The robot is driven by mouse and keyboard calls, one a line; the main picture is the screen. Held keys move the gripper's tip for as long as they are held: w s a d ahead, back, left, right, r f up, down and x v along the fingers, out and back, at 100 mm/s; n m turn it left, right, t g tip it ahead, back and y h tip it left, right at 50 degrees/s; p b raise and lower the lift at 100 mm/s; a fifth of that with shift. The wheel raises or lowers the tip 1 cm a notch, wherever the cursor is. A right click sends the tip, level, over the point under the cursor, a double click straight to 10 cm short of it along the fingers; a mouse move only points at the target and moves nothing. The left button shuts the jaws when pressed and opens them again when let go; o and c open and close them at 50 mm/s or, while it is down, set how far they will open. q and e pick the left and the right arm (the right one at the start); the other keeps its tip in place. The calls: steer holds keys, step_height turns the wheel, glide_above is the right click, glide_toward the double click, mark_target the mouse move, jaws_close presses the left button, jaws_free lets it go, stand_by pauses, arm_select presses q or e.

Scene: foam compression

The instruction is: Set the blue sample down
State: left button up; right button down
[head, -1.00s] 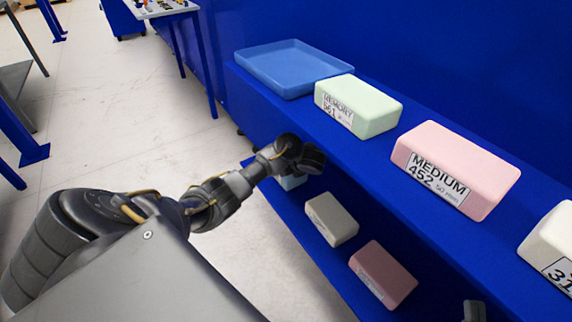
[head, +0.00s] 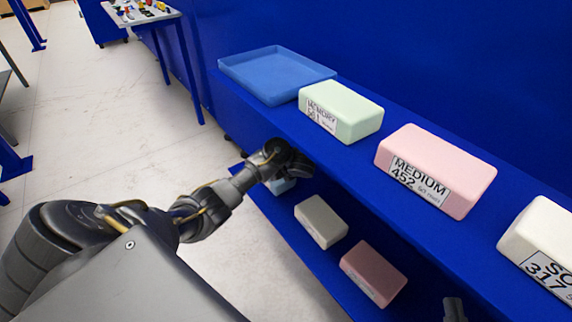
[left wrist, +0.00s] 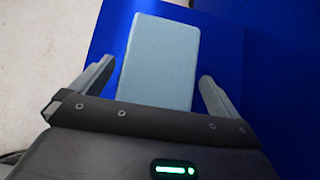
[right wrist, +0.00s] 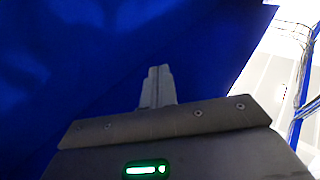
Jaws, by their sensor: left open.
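The blue sample (left wrist: 160,62) is a pale blue block lying on the lower blue shelf. In the left wrist view it sits between the two fingers of my left gripper (left wrist: 156,74), which are open with a gap on each side of it. In the head view only a bit of the blue sample (head: 280,185) shows beneath my left wrist, which hides the fingers. My right gripper (head: 454,308) is low at the right in the head view. In the right wrist view its fingers (right wrist: 158,75) are together with nothing between them.
A grey block (head: 321,221) and a dark red block (head: 374,273) lie on the lower shelf. The upper shelf holds a blue tray (head: 230,69), a green block (head: 341,110), a pink block (head: 436,170) and a white block (head: 540,240).

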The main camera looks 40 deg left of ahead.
arm_select(q)
steer(key=p+v, duration=0.2)
steer(key=v, duration=0.3)
steer(key=shift+r+p, duration=0.2)
steer(key=shift+p, duration=0.15)
arm_select(e)
steer(key=d+f+m+g+h, duration=0.2)
steer(key=d+f+g+h, duration=0.3)
steer(key=f, duration=0.4)
arm_select(q)
steer(key=shift+p+v, duration=0.8)
steer(key=shift+v, duration=0.35)
steer(key=p+v, duration=0.2)
steer(key=shift+s+d+r+p, duration=0.1)
steer(key=shift+d+r+p, duration=0.05)
steer(key=shift+d+p, duration=0.2)
arm_select(e)
steer(key=s+d+f+m+g+h, duration=0.2)
steer(key=s+d+f+g+h, duration=0.2)
steer(key=s+d+f+g, duration=0.5)
steer(key=shift+s+h, duration=0.3)
steer(key=shift+s, duration=0.3)
